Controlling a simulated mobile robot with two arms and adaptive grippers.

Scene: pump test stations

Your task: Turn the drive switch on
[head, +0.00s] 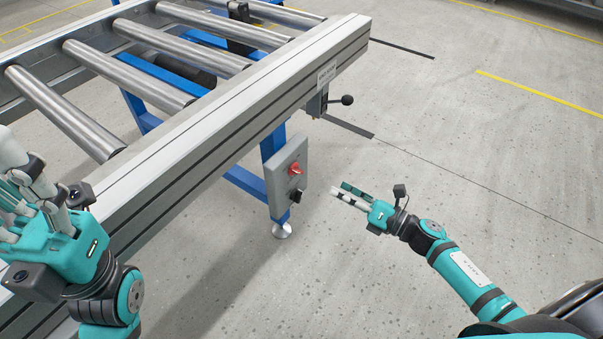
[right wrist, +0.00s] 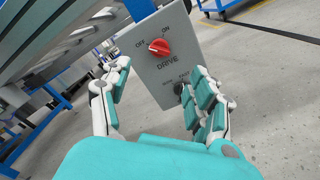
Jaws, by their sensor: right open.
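The red drive switch (head: 295,169) is a knob on a grey control box (head: 284,184) at the conveyor's side. In the right wrist view the red knob (right wrist: 160,46) sits above the word DRIVE, with OFF to its left and ON to its right. Its pale mark appears to face the OFF side. My right gripper (head: 341,194) is open and empty, to the right of the box and apart from it. In the wrist view its fingers are spread below and either side of the knob. My left gripper (head: 18,178) is at the left edge, partly cut off.
A black knob (head: 295,196) sits lower on the same box. A lever with a black ball (head: 346,100) sticks out from the conveyor rail (head: 215,118) above. A blue leg (head: 276,190) stands behind the box. The floor to the right is clear.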

